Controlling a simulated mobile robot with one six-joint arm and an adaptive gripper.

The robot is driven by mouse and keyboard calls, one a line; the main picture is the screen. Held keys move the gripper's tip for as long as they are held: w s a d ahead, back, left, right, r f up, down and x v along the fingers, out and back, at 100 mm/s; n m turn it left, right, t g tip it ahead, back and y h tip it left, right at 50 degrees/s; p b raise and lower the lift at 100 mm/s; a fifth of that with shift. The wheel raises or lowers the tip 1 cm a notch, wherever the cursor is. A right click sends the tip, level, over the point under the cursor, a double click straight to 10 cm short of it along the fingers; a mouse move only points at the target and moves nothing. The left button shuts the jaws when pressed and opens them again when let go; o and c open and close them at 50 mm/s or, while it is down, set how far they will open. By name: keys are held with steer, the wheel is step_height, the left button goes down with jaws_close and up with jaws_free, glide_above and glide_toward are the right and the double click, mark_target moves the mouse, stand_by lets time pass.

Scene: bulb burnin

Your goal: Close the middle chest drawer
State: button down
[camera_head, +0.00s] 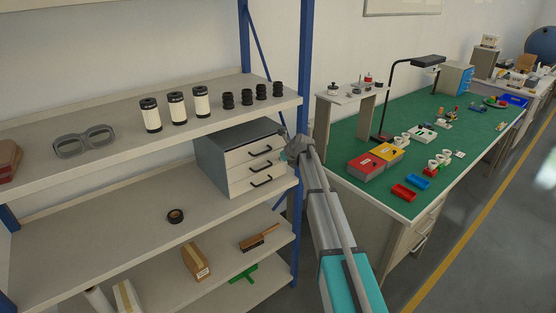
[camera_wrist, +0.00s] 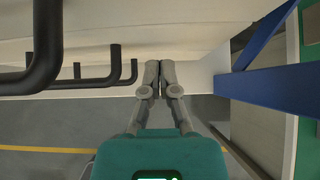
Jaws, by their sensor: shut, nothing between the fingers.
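The grey chest (camera_head: 222,157) stands on a rack shelf and has three cream drawers with black bar handles. The middle drawer (camera_head: 240,172) lies between the top drawer (camera_head: 238,158) and the bottom drawer (camera_head: 240,188). The fronts look nearly flush in the head view; I cannot tell how far the middle one stands out. My gripper (camera_head: 288,150) is at the right edge of the chest front, fingers together and empty. In the wrist view its fingertips (camera_wrist: 160,66) are close to a cream surface, right of the black handles (camera_wrist: 115,70); contact is unclear.
A blue rack post (camera_head: 302,100) stands close to my gripper; it also shows in the wrist view (camera_wrist: 260,85). A black ring (camera_head: 176,216) lies left of the chest. A green workbench (camera_head: 450,130) is at right.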

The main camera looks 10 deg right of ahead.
steer(key=s+f+p+v, duration=0.1)
steer(key=p+v, duration=0.6)
steer(key=v, duration=0.4)
steer(key=shift+s+d+r, duration=0.15)
steer(key=shift+s+d, duration=0.1)
steer(key=shift+d, duration=0.2)
steer(key=shift+s, duration=0.1)
steer(key=s+f+n+g+h, duration=0.2)
steer(key=s+f+n+g, duration=0.1)
steer(key=s+n, duration=1.1)
steer(key=s+f+n+g+h+b, duration=0.1)
steer(key=s+f+n+g+h, duration=0.1)
steer(key=s+n, duration=1.3)
steer(key=s+f+g, duration=0.1)
steer(key=s+g, duration=0.1)
steer(key=s, duration=0.8)
steer(key=shift+a+f+n+g+h, duration=0.3)
steer(key=shift+f+h, duration=0.05)
steer(key=shift+h, duration=0.05)
steer(key=shift+w+a, duration=0.1)
steer(key=shift+a, duration=0.05)
